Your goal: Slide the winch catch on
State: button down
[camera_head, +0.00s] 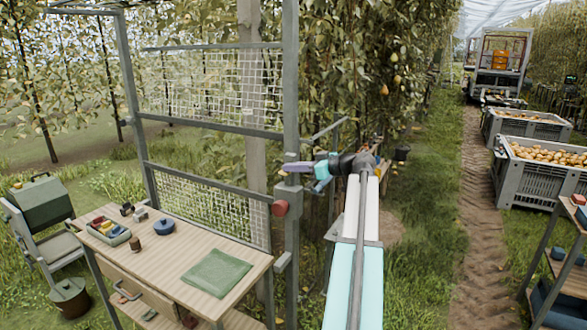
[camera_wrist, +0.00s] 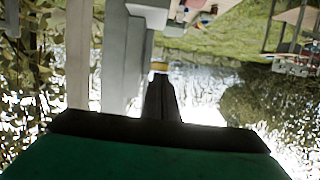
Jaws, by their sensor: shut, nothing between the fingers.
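My gripper (camera_head: 296,167) points left towards the grey metal post of the gate-like frame. In the wrist view its dark fingers (camera_wrist: 160,82) are shut together with nothing between them. A small yellowish piece (camera_wrist: 159,66) shows just beyond the fingertips, against the grey post (camera_wrist: 130,50). It may be the winch catch, but I cannot tell whether the fingers touch it. A red round knob (camera_head: 280,208) sits on the post, below the gripper in the head view. The winch itself I cannot make out clearly.
A wooden table (camera_head: 174,250) with a green cloth (camera_head: 216,272), a blue round item (camera_head: 164,226) and a small tray (camera_head: 108,233) stands at the lower left. Crates of pears (camera_head: 545,185) line the right. Wire mesh panels (camera_head: 205,85) fill the frame.

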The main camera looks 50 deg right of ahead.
jog(key=shift+f, duration=0.2)
notch_tip(320, 180, up, 4)
jog(key=shift+r, duration=0.1)
jog(key=b+v, duration=0.3)
jog(key=v, duration=0.7)
jog(key=shift+r+b, duration=0.15)
jog(key=shift+b, duration=0.2)
